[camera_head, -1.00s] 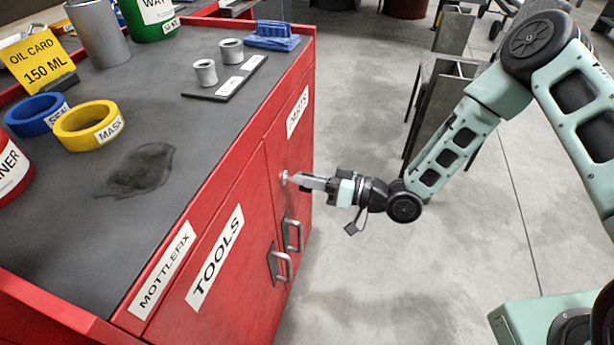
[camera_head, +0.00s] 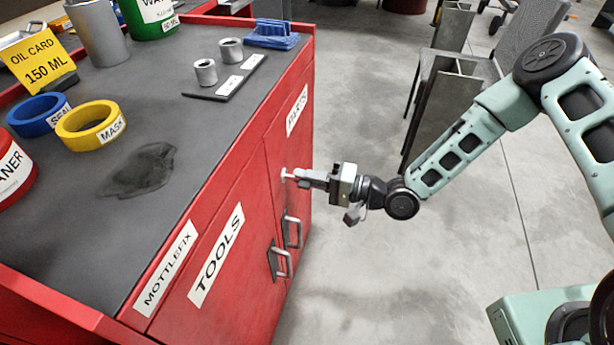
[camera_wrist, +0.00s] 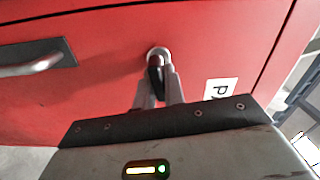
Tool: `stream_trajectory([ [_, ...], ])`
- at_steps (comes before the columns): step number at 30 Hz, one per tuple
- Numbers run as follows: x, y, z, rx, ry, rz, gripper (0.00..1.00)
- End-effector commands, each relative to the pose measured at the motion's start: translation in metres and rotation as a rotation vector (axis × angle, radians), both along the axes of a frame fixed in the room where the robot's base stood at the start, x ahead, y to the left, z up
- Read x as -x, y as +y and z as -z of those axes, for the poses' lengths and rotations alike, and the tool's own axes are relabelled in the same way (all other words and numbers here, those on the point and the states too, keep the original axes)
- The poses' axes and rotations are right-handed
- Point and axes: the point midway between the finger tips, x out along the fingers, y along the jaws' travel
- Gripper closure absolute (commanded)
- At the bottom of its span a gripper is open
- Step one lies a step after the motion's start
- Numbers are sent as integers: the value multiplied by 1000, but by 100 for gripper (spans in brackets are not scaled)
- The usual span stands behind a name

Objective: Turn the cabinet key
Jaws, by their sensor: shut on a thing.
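The red cabinet (camera_head: 232,220) stands on the left in the head view, with doors labelled TOOLS and PARTS. The key (camera_wrist: 154,76) sits in a round silver lock on the PARTS door; the wrist view shows its dark part between my fingers. In the head view the lock (camera_head: 285,173) shows just left of my fingertips. My gripper (camera_head: 301,175) is shut on the key, close to the door face; it also shows in the wrist view (camera_wrist: 158,84). The fingers hide most of the key, so I cannot tell its exact angle.
Two metal door handles (camera_head: 292,232) stick out below the lock; one shows at left in the wrist view (camera_wrist: 35,60). Tape rolls (camera_head: 90,125), cups and cans stand on the cabinet top. Open concrete floor (camera_head: 400,270) lies to the right.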

Motion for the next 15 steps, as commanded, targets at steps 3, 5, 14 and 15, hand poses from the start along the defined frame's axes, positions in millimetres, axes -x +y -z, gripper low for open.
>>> stream_trajectory([
  [3, 0, -1, 1, -21, 60, 1, 100],
  [5, 0, -1, 1, -30, 86, 1, 100],
  [14, 0, 0, 2, -55, 154, 1, 100],
  [15, 0, 0, 2, -56, 156, 1, 100],
])
